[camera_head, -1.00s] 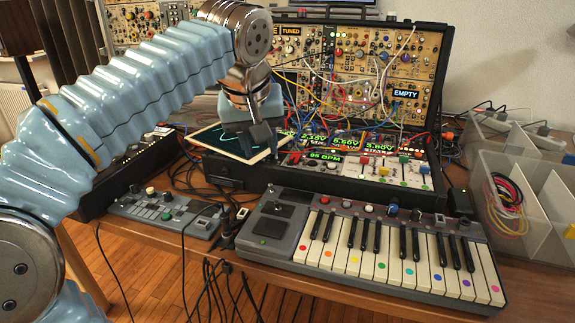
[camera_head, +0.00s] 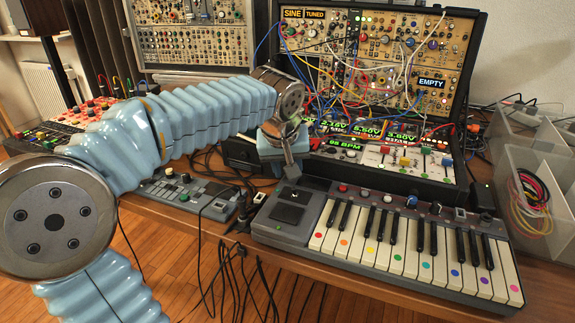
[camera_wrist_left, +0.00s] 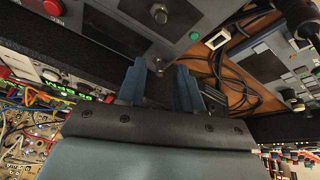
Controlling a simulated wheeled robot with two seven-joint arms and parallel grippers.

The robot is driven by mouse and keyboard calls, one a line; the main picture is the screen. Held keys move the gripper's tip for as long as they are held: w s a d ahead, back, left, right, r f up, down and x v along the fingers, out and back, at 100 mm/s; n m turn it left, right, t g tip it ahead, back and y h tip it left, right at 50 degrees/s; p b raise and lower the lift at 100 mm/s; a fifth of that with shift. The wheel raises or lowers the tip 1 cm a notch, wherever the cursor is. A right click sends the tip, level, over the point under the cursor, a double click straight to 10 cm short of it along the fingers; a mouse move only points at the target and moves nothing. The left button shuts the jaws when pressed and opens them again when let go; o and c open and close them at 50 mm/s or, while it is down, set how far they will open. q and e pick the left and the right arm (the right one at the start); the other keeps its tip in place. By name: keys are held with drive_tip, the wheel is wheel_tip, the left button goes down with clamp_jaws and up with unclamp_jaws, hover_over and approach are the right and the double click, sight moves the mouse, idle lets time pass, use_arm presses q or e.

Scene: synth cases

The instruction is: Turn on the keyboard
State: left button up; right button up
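The keyboard (camera_head: 385,283) is a grey unit with white and black keys and coloured dots, lying along the table's front right. Its left end has a dark pad (camera_head: 290,197), and small knobs and buttons line its back edge. My left gripper (camera_head: 292,172) is just above its back left corner, pointing down. In the left wrist view, its two blue fingers (camera_wrist_left: 158,75) stand apart with nothing between them. The keyboard's grey panel (camera_wrist_left: 125,25) fills the top there, with a red button (camera_wrist_left: 52,8), a metal knob (camera_wrist_left: 160,14) and a green-lit spot (camera_wrist_left: 195,36). My right gripper is not visible.
A patched modular synth case (camera_head: 385,75) stands right behind the keyboard. A small grey controller (camera_head: 185,196) lies to the left, with black cables (camera_head: 235,265) hanging between. A clear bin (camera_head: 535,180) with coloured cables is at the right.

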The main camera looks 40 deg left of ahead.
use_arm(q)
clamp_jaws()
idle(0.4)
drive_tip(key=g, duration=0.1)
drive_tip(key=w+g, duration=0.1)
drive_tip(key=g, duration=0.1)
drive_tip(key=shift+w+a+r+h, duration=0.15)
drive_tip(key=shift+w+h, duration=0.05)
drive_tip(key=shift+h, duration=0.2)
drive_tip(key=shift+w+a+g+h, duration=0.1)
drive_tip(key=shift+w+g+h, duration=0.15)
drive_tip(key=shift+g, duration=0.65)
drive_tip(key=shift+w+a+g+h, duration=0.15)
drive_tip(key=shift+w+g, duration=0.15)
drive_tip(key=shift+g, duration=0.6)
drive_tip(key=shift+d, duration=0.1)
unclamp_jaws()
